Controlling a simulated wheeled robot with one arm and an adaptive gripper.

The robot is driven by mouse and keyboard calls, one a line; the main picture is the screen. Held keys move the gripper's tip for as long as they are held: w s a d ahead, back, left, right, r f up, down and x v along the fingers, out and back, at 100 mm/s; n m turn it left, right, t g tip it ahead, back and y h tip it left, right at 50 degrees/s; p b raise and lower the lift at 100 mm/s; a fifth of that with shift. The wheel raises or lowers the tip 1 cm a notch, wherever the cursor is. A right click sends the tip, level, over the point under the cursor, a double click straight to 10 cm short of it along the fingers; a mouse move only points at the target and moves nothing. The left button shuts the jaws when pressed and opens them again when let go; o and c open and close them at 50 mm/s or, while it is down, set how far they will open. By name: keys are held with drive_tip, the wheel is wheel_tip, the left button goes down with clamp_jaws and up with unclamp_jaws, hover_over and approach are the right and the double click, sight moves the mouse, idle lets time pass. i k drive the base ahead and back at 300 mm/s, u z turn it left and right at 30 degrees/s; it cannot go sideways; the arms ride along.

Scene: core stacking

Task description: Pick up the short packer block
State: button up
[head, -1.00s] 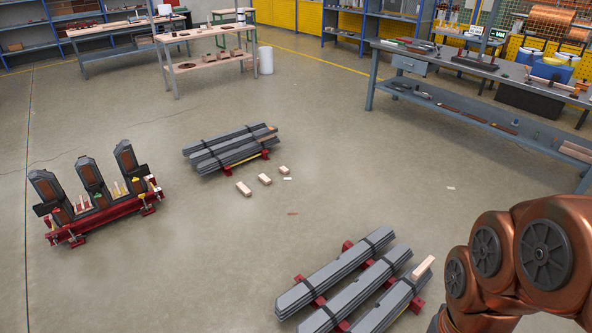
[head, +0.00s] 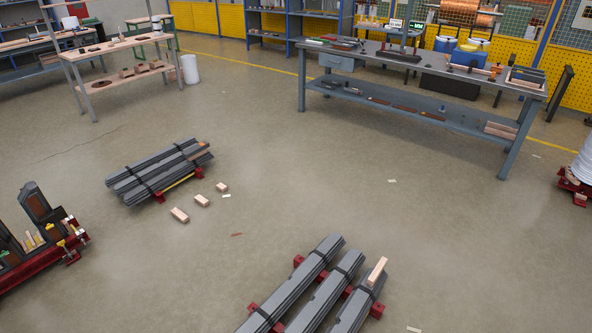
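Several pale wooden blocks are in view. Three lie apart on the floor in front of the far stack of grey laminations: a left block (head: 179,215), a middle block (head: 201,201) and a right block (head: 221,187), which looks the smallest. A longer pale block (head: 377,271) lies on top of the right bundle of the near stack. I cannot tell for certain which is the short packer block. My gripper is not in view, and no part of my arm shows now.
The far lamination stack (head: 150,175) and near stack (head: 310,280) rest on red supports. A red fixture (head: 40,262) stands at left. A grey workbench (head: 420,75) and wooden table (head: 110,47) stand behind.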

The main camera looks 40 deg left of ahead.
sight(221, 187)
drive_tip(key=z, duration=0.05)
drive_tip(key=i, duration=5.25)
drive_tip(key=u, duration=3.1)
drive_tip(key=i, duration=3.5)
